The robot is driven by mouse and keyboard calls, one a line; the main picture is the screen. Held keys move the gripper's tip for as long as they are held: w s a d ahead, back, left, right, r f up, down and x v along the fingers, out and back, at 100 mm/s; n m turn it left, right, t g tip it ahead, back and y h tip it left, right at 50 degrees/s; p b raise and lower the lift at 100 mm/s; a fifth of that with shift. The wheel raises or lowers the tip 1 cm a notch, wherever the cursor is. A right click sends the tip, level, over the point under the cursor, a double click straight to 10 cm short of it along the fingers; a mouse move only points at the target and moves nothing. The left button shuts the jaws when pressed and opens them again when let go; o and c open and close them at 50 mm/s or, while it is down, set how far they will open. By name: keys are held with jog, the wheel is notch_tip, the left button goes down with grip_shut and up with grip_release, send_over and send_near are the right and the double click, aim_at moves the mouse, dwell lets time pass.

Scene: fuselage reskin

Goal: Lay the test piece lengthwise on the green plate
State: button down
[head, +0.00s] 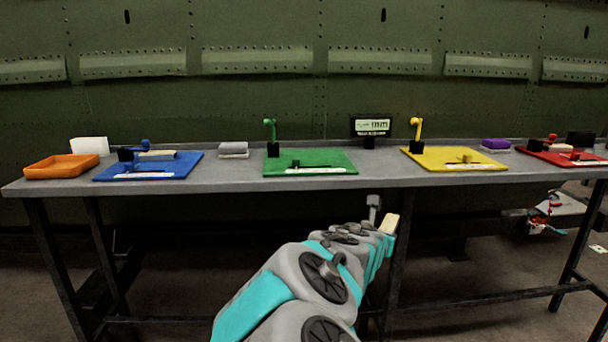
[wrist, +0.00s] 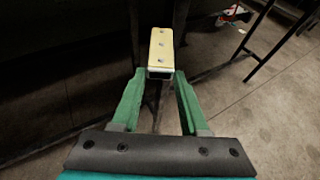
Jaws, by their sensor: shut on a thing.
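In the head view my gripper is below the front edge of the table, right of the green plate. The green plate (head: 335,158) lies flat on the table, with a white strip along its front and a green post with a black base at its back left.
The grey table (head: 220,174) also bears an orange tray (head: 62,167), a blue plate (head: 187,168), a yellow plate (head: 445,163) and a red plate (head: 575,159). A display (head: 372,127) stands behind the gap between green and yellow. Table legs are near my arm.

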jog(key=w+a+f+n+t+y, duration=0.1)
jog(key=w+a+f+n+y, duration=0.1)
jog(key=f, duration=0.3)
jog(key=shift+w+a+f, duration=0.25)
jog(key=shift+w+a, duration=0.3)
jog(key=shift+a, duration=0.1)
